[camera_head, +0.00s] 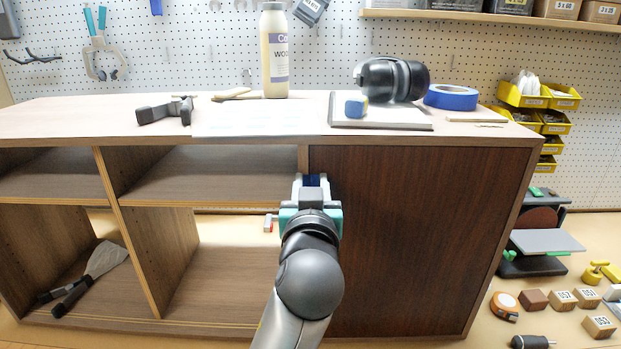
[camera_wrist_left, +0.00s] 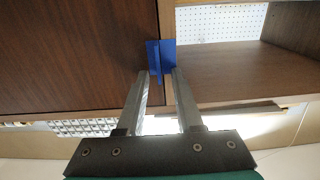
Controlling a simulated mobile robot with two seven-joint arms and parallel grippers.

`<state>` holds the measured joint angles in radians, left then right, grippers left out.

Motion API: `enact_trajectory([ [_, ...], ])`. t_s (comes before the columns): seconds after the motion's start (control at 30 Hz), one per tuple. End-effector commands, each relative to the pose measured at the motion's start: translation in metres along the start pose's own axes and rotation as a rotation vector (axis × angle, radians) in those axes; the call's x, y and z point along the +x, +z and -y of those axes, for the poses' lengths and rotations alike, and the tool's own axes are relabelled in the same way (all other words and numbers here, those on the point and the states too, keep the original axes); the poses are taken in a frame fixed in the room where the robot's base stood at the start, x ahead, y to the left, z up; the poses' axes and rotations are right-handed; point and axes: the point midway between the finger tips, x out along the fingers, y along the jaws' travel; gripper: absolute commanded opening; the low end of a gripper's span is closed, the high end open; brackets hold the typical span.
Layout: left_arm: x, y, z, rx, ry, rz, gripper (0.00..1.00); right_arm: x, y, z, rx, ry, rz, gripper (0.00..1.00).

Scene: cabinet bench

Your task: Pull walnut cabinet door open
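The walnut cabinet door (camera_head: 410,240) covers the right section of the cabinet and looks shut. It also fills the left side of the left wrist view (camera_wrist_left: 70,50). Its blue handle (camera_wrist_left: 154,52) sits by the door's edge and the divider. In the head view the handle (camera_head: 312,180) shows only as a little blue between my fingers. My left gripper (camera_wrist_left: 160,75) is open, its two fingertips at either side of the handle's projecting part, with visible gaps. It does not appear closed on it. My right gripper is in neither view.
Open shelves (camera_head: 210,175) lie left of the door, with a scraper (camera_head: 90,275) in the lower left bay. A bottle (camera_head: 274,50), ear muffs (camera_head: 392,80) and blue tape (camera_head: 451,97) stand on the cabinet top. Labelled blocks (camera_head: 561,299) lie at the right.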

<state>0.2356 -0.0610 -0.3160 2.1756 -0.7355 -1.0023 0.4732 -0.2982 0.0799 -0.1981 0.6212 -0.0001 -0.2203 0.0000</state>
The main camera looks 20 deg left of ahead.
Motion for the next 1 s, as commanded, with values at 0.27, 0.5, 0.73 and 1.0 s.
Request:
enact_trajectory([
  [0.27, -0.0005, 0.0, -0.0001, 0.0, 0.0, 0.0, 0.35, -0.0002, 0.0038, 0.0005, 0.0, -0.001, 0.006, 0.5],
  [0.5, -0.0004, -0.0001, -0.0001, 0.0, 0.0, 0.0, 0.09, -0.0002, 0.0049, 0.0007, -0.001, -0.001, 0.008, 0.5],
  [0.73, -0.0004, -0.0001, -0.0001, 0.0, 0.0, 0.0, 0.0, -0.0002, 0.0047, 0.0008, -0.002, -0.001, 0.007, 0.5],
  [1.0, -0.0003, -0.0003, -0.0001, 0.0, 0.0, -0.001, 0.0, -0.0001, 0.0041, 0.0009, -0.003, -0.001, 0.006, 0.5],
])
